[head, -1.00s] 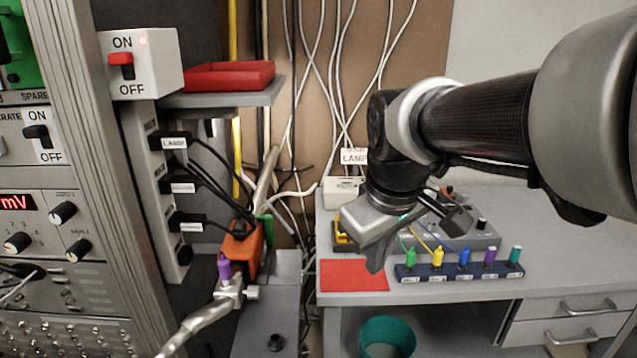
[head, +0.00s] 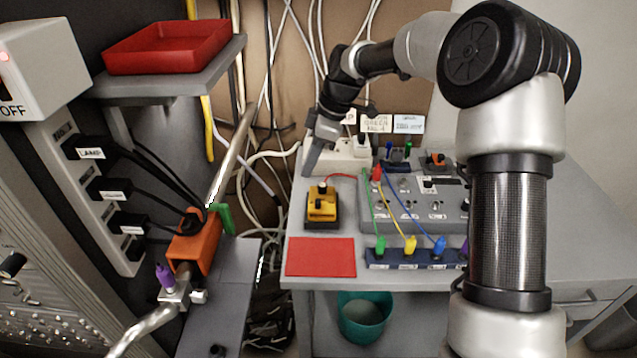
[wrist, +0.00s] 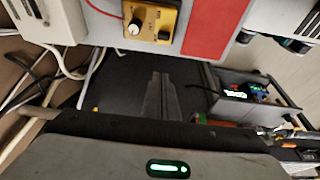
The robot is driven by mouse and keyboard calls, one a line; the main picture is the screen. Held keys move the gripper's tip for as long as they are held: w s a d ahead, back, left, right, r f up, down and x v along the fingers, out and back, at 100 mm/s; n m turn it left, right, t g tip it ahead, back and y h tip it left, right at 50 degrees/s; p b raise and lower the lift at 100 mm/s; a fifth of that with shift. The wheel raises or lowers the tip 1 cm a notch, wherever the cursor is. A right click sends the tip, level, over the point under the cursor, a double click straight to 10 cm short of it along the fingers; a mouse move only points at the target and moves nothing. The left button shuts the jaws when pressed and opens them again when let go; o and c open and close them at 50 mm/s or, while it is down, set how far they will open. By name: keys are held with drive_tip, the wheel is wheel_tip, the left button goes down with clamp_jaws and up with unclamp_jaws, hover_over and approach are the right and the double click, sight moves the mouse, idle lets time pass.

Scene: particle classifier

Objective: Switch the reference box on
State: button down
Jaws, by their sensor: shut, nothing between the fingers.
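The shut fingers (wrist: 160,76) show in the wrist view beyond the box's edge.
A white socket block (head: 345,156) is right beside my gripper. A grey panel (head: 400,222) with coloured leads stands right of the yellow box. A red mat (head: 320,257) lies in front. Cables hang behind; a rack with an orange clamp (head: 193,243) is at left.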

sight(323, 208)
idle(0.3)
wheel_tip(323, 208, down, 10)
drive_tip(key=shift+a+r+b, duration=0.1)
drive_tip(key=shift+r+b, duration=0.15)
drive_tip(key=shift+b, duration=0.65)
drive_tip(key=shift+d, duration=0.45)
drive_tip(key=shift+s+d, duration=0.1)
drive_tip(key=shift+d, duration=1.35)
